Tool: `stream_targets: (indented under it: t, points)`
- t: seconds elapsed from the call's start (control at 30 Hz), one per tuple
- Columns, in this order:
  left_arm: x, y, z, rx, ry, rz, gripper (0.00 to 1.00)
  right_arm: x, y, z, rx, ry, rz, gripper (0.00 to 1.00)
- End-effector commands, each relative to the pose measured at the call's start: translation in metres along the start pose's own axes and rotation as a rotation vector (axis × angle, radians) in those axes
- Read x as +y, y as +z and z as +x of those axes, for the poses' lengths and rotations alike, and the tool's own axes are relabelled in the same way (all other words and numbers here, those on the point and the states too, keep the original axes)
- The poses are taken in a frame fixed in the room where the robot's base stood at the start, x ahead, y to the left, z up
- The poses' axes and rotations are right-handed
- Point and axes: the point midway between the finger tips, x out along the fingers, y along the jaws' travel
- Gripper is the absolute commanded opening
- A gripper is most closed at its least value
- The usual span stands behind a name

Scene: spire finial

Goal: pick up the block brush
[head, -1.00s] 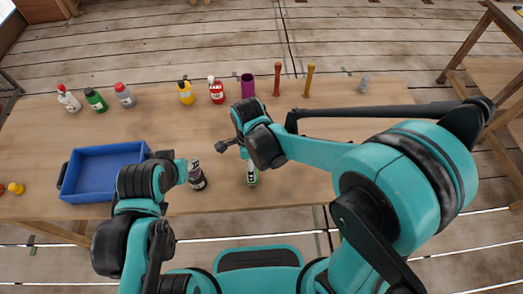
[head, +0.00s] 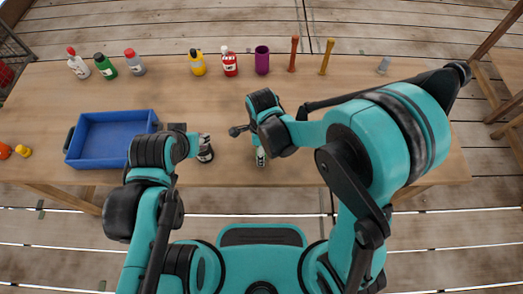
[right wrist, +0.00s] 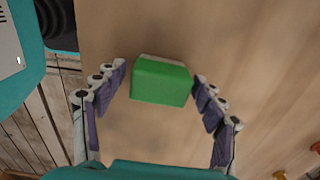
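A green block (right wrist: 160,82), which I take to be the block brush, lies on the wooden table in the right wrist view. My right gripper (right wrist: 158,72) is open, with one finger on each side of the block. A gap shows at the left finger; the right fingertip is very close to the block, and I cannot tell if it touches. In the head view my right gripper (head: 261,157) points down near the table's front edge. My left gripper (head: 205,150) hangs over the table; its finger state is unclear.
A blue tray (head: 110,140) stands at the left. Bottles, including a yellow one (head: 197,63) and a red one (head: 229,63), line the back with a purple cup (head: 262,60) and two upright sticks (head: 326,57).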

Motion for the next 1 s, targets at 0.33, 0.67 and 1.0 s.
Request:
stream_targets:
  t: [0.33,0.67,1.0]
  points:
    - [0.000,0.000,0.000,0.000,0.000,0.000,0.40,0.000,0.000,0.000,0.000,0.000,0.000,0.22]
    - [0.000,-0.005,-0.007,0.000,0.000,0.000,0.40,0.000,0.000,-0.016,0.000,0.000,0.000,0.22]
    - [0.000,-0.022,-0.030,0.000,0.000,0.000,0.40,0.028,-0.032,-0.069,0.000,0.000,0.003,0.22]
